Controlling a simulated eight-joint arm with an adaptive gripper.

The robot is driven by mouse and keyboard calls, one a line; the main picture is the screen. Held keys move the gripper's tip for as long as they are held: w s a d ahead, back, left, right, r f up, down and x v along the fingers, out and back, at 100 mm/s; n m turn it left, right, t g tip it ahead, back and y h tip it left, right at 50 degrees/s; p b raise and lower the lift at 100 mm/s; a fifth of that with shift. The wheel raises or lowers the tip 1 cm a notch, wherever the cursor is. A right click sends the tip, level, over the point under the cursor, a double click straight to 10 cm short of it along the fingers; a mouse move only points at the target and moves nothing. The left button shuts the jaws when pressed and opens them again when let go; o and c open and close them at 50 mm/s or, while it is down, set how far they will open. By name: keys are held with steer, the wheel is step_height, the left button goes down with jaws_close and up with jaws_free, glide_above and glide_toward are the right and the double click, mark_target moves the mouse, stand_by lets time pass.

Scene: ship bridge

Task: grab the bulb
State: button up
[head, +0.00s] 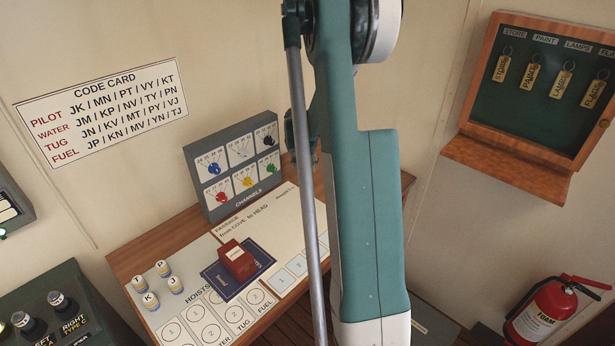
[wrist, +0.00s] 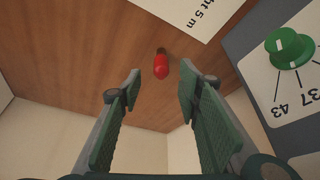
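A small red bulb (wrist: 161,66) with a darker base lies on the brown wooden desk top (wrist: 110,40) in the wrist view. My gripper (wrist: 160,88) is open, with its two green-padded fingers apart. The bulb shows just beyond the fingertips, about midway between them, and nothing is held. In the head view my arm covers the right part of the desk, and the bulb and my gripper are hidden behind it.
A grey channels panel (head: 196,152) with coloured knobs stands at the back of the desk; its green knob (wrist: 287,48) is right of my gripper. A white paper (wrist: 190,12) lies near the bulb. A red box (head: 237,262) sits on a dark blue book (head: 218,282). Several small cylinders stand at left.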

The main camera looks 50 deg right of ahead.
mark_target(307, 170)
steer(key=shift+x, duration=0.9)
steer(key=shift+w+f, duration=0.1)
steer(key=shift+x, duration=2.5)
steer(key=shift+w, duration=0.1)
steer(key=shift+c, duration=0.2)
steer(key=c, duration=0.8)
